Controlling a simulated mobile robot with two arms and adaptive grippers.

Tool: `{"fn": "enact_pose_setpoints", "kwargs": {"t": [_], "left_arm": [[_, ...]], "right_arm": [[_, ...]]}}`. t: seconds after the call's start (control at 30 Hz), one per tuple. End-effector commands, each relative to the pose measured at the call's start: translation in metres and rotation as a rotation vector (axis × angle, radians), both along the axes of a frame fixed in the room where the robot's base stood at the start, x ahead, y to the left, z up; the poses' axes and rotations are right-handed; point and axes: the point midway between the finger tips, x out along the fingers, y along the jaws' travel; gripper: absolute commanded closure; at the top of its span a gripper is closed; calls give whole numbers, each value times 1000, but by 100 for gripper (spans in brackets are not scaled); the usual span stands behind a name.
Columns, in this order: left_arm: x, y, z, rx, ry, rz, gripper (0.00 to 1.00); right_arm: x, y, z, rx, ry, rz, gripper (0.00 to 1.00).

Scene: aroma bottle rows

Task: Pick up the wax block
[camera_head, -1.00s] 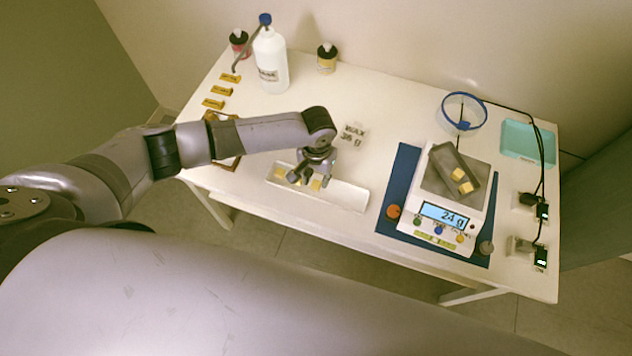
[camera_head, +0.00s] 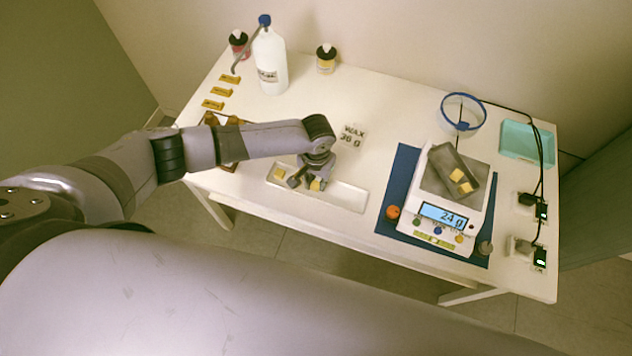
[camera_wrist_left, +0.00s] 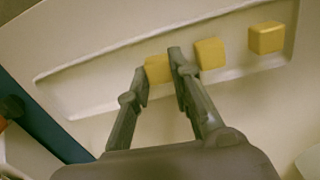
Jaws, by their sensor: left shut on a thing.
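Yellow wax blocks lie in a long white tray (camera_head: 347,198) at the table's front edge. My left gripper (camera_head: 309,184) is low over the tray, shut on the wax block (camera_head: 316,186) nearest the tray's empty part. In the left wrist view the gripper's two fingers (camera_wrist_left: 158,66) stand on either side of this block (camera_wrist_left: 154,70). A second block (camera_wrist_left: 209,53) sits just beside one finger, and a third block (camera_wrist_left: 266,37) lies farther along the tray. I cannot tell whether the held block is off the tray floor. My right gripper is not in view.
A scale (camera_head: 441,214) reading 24 g stands on a blue mat (camera_head: 398,190), with a grey pan (camera_head: 440,165) holding two wax blocks. A "WAX 36 g" card (camera_head: 352,136) stands behind the tray. A white bottle (camera_head: 270,62) and jars are at the back.

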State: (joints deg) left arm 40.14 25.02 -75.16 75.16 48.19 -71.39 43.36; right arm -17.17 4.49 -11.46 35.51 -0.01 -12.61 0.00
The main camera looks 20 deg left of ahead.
Motion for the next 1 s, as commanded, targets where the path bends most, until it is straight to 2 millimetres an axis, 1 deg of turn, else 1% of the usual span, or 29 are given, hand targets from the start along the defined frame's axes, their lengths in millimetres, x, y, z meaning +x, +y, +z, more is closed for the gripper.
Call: {"fn": "enact_pose_setpoints", "kwargs": {"t": [0.17,0.27,0.33,0.37,0.6,0.7,0.8,0.9,1.0], "left_arm": [[1,0,8,0,-1,1,91],[1,0,20,-2,-2,0,91],[1,0,32,-1,-3,-2,91],[1,0,40,-3,-5,-1,91],[2,0,113,-3,-7,-1,91],[2,0,140,-3,-6,-1,91],[1,-1,163,-3,-6,-1,91],[1,0,180,-2,-5,-1,91],[1,0,191,-1,-2,1,91]], "right_arm": [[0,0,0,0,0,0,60],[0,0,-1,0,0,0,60],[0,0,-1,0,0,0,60],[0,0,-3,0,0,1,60],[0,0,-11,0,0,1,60],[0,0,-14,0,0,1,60],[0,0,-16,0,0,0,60],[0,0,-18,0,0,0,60],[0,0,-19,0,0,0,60]]}}
